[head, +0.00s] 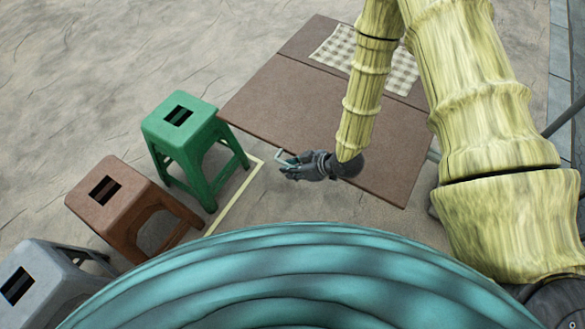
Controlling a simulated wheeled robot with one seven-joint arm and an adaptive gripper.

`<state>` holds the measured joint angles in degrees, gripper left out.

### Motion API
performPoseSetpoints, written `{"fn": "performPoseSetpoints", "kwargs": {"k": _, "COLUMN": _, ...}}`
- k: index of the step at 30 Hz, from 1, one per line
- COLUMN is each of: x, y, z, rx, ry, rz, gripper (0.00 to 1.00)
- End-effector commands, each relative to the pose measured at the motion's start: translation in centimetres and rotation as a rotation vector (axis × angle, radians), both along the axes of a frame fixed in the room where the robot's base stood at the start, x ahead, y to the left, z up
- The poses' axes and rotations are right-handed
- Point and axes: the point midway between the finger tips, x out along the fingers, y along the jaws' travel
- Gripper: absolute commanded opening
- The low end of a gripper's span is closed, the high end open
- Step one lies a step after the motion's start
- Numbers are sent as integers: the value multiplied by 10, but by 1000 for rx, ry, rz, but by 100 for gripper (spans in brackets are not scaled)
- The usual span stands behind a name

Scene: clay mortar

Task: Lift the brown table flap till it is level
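The brown table flap (270,100) is the broad near panel. A seam separates it from the far part of the table top (310,36). The flap looks roughly in line with that part, but its exact tilt is hard to judge from above. My gripper (284,167) is at the flap's near edge, left of its middle, with its dark fingers pointing left. A small teal piece shows by the fingertips. Whether the fingers touch the flap or are shut on anything is too small to tell. My arm hides part of the flap's right side.
A green stool (180,122) stands close to the flap's left corner. A brown stool (108,192) and a grey stool (45,262) stand farther left. A checkered cloth (336,45) lies on the far table part. Bare ground is open at upper left.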

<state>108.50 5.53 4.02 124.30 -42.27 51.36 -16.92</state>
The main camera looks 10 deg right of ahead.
Motion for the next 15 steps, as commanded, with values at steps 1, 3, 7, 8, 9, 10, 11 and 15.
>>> {"fn": "performPoseSetpoints", "kwargs": {"k": 1, "x": 0, "y": -1, "z": 0, "rx": 0, "ry": 1, "rz": -1, "gripper": 21}}
{"fn": "performPoseSetpoints", "kwargs": {"k": 3, "x": -1, "y": -1, "z": 0, "rx": -1, "ry": 1, "rz": -1, "gripper": 21}}
{"fn": "performPoseSetpoints", "kwargs": {"k": 7, "x": -1, "y": -2, "z": 1, "rx": -1, "ry": 2, "rz": -2, "gripper": 21}}
{"fn": "performPoseSetpoints", "kwargs": {"k": 8, "x": -2, "y": -3, "z": 2, "rx": -1, "ry": 2, "rz": -2, "gripper": 21}}
{"fn": "performPoseSetpoints", "kwargs": {"k": 9, "x": -3, "y": -4, "z": 4, "rx": -1, "ry": 2, "rz": -2, "gripper": 21}}
{"fn": "performPoseSetpoints", "kwargs": {"k": 10, "x": -4, "y": -6, "z": 5, "rx": -1, "ry": 2, "rz": -1, "gripper": 21}}
{"fn": "performPoseSetpoints", "kwargs": {"k": 11, "x": -6, "y": -8, "z": 8, "rx": -1, "ry": 3, "rz": -1, "gripper": 21}}
{"fn": "performPoseSetpoints", "kwargs": {"k": 15, "x": -15, "y": -20, "z": 23, "rx": -1, "ry": 2, "rz": -3, "gripper": 21}}
